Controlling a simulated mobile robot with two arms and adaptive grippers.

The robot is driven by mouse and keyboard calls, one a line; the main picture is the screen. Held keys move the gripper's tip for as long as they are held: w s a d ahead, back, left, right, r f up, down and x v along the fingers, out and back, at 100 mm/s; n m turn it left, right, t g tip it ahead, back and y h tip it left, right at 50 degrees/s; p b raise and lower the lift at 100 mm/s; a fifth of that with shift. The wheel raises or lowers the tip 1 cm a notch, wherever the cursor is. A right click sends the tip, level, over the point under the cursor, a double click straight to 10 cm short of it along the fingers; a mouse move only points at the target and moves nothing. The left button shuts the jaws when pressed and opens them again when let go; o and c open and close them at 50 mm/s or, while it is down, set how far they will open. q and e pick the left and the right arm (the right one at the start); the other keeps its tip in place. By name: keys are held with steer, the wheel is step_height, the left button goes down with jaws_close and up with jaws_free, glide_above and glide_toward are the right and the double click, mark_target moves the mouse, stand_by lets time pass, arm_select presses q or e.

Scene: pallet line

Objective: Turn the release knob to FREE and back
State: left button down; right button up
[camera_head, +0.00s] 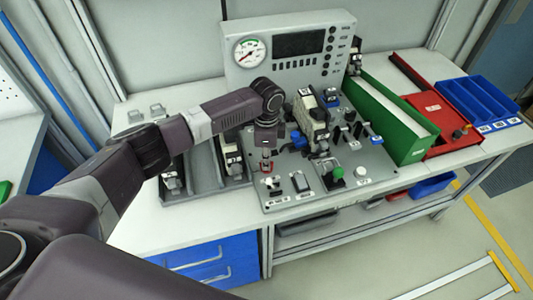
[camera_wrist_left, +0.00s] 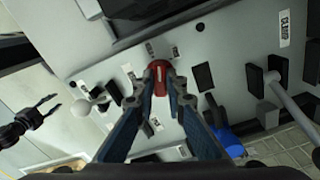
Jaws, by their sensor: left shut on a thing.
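A red knob (camera_wrist_left: 160,74) with a pale mark on it stands on the grey panel. My left gripper (camera_wrist_left: 159,92) is shut on it, one finger on each side. In the head view my left gripper (camera_head: 267,157) points down at the front left of the panel (camera_head: 300,207), where a bit of red shows between the fingers. The small labels beside the knob are too small to read, so its setting cannot be told. My right gripper (camera_wrist_left: 52,106) shows dark at the left of the wrist view, its fingers apart, clear of the panel's controls.
A gauge (camera_head: 250,51) sits on the upright console behind. A green knob (camera_head: 337,172), a white knob (camera_head: 360,171) and blue-handled parts stand close by on the panel. A green-sided bin (camera_head: 404,141), a red tray (camera_head: 441,125) and a blue tray (camera_head: 480,103) are to the right.

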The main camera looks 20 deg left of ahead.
arm_select(q)
steer(key=shift+r+n+p, duration=0.1)
steer(key=shift+n+p, duration=1.3)
steer(key=shift+n, duration=0.5)
steer(key=shift+w, duration=0.1)
steer(key=c, duration=2)
jaws_free()
steer(key=shift+o, duration=0.2)
step_height(320, 180, up, 12)
